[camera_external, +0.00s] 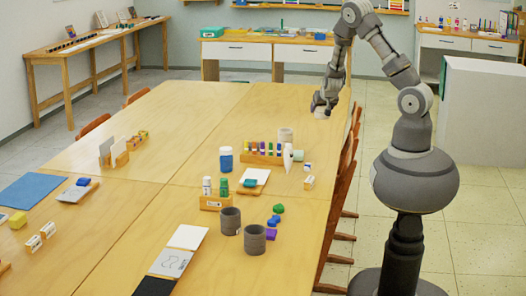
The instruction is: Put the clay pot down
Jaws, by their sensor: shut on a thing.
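My gripper (322,103) is at the right edge of the long wooden table, toward its far end. It is shut on a small pale object, which I take to be the clay pot (320,114). The pot is partly hidden by the gripper and is low over the table top. I cannot tell whether its base touches the wood.
The wooden table (200,110) is bare around its far end. A beige cup (286,135) stands by a rack of coloured bottles (262,153). Two grey pots (231,221) (255,239) stand nearer. Wooden chairs (341,190) line the right edge.

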